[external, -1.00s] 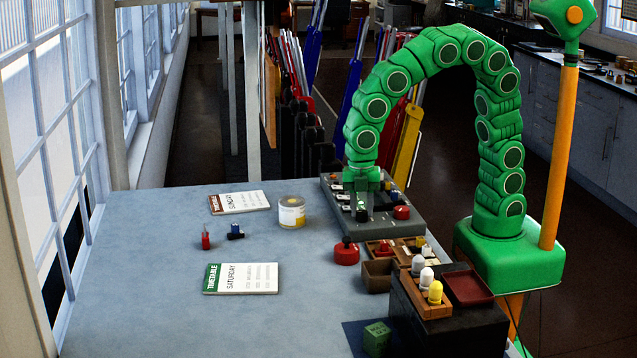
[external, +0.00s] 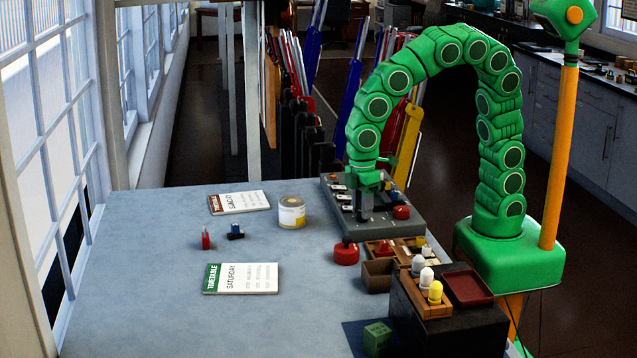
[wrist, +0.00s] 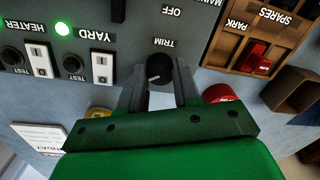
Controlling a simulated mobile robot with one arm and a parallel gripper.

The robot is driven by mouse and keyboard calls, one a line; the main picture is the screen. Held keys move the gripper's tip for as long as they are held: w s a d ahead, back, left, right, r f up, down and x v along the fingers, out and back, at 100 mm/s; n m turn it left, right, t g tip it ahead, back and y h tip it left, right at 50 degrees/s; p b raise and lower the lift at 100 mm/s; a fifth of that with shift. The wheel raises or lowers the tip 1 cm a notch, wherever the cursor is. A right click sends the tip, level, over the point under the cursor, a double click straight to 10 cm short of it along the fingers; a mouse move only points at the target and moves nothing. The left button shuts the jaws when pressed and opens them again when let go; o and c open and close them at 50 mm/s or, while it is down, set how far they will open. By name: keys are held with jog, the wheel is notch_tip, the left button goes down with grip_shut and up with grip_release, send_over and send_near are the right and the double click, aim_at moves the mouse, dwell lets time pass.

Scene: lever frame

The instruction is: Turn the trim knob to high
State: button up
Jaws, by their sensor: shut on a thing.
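The trim knob (wrist: 159,70) is a dark round knob on the grey control panel (external: 408,231), with the label TRIM beside it and OFF on the far side in the wrist view. A pale pointer mark on the knob points to the lower left of that view. My gripper (external: 365,213) reaches down to the panel with its grey fingers either side of the knob, shut on it. In the external view the fingers hide the knob. The label for high is not legible to me.
A red button (external: 402,212) is close to the gripper's right. Switches labelled HEATER and YARD (wrist: 101,67) are on the panel, with a lit green lamp (wrist: 63,29). A wooden spares tray (wrist: 272,20) adjoins the panel.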

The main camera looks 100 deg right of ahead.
jog(key=m, duration=0.6)
jog(key=shift+m, duration=0.3)
jog(key=m, duration=0.5)
jog(key=shift+s, duration=0.1)
jog(key=shift+m, duration=0.4)
jog(key=o, duration=1.1)
jog(key=shift+c, duration=0.2)
jog(key=shift+d+r, duration=0.1)
jog(key=shift+r, duration=3.8)
